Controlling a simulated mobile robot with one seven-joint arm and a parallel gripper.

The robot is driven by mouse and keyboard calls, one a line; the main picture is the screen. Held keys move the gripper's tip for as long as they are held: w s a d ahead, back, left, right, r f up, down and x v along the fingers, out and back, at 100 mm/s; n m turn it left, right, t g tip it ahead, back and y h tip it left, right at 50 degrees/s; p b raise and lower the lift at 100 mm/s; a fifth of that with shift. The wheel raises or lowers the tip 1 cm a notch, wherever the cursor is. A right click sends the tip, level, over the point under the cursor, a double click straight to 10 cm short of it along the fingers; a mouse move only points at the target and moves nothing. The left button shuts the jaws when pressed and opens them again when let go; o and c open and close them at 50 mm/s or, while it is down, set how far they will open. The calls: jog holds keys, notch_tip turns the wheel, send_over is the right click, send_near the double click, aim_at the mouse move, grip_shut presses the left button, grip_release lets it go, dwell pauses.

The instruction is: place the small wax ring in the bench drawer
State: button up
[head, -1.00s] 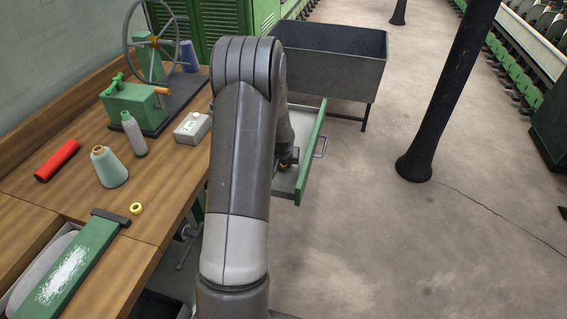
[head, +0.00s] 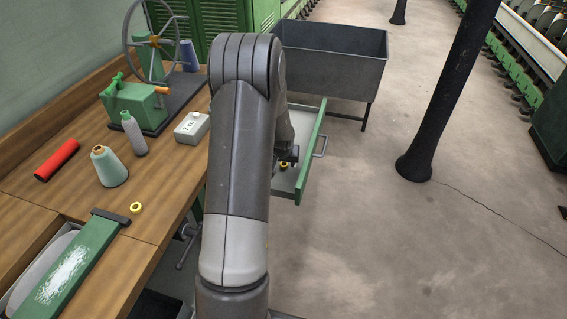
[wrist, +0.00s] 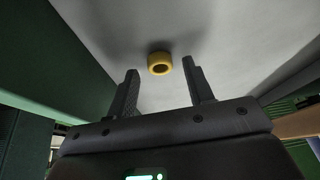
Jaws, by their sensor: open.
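The green bench drawer (head: 314,150) stands pulled out, with a pale grey floor. A small yellow wax ring (head: 284,165) lies on the drawer floor, partly covered by my arm in the head view. In the wrist view the same ring (wrist: 160,64) lies flat just beyond my fingertips, apart from both fingers. My gripper (head: 288,157) is open and empty, over the drawer and close above the ring. A second yellow ring (head: 136,208) lies on the bench top (head: 163,185), near the front edge.
On the bench are a green hand-wheel device (head: 135,107), a grey bottle (head: 134,134), a teal thread cone (head: 109,166), a red cylinder (head: 57,160) and a white box (head: 192,128). A grey metal bin (head: 335,70) stands behind the drawer. The floor right of the drawer is clear.

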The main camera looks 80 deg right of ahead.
jog(key=v, duration=1.1)
jog(key=shift+a+r, duration=0.1)
jog(key=shift+r, duration=0.05)
jog(key=w+a+r+n+t+y, duration=0.1)
jog(key=w+a+r+n, duration=0.1)
jog(key=w+a+r, duration=0.45)
jog(key=w+a+r+n+t, duration=0.1)
jog(key=w+a+r+n, duration=0.2)
jog(key=w+a, duration=0.65)
jog(key=w+a+r+n+t+y, duration=0.1)
jog(key=w+a+r+n+t, duration=0.1)
jog(key=w+a+r, duration=0.5)
jog(key=w+a+r+n+y, duration=0.1)
jog(key=a+r+n, duration=0.15)
jog(key=a, duration=0.75)
jog(key=a+r+n, duration=0.1)
jog(key=a+n, duration=0.2)
jog(key=a, duration=0.7)
jog(key=s+a+r+n+t+y, duration=0.1)
jog(key=s+a+n, duration=0.3)
jog(key=s+a, duration=0.3)
jog(key=a, duration=0.5)
jog(key=shift+s+a+y, duration=0.15)
jog(key=shift+a+y, duration=0.1)
jog(key=shift+y, duration=0.15)
jog(key=shift+o, duration=0.2)
jog(key=shift+r, duration=0.1)
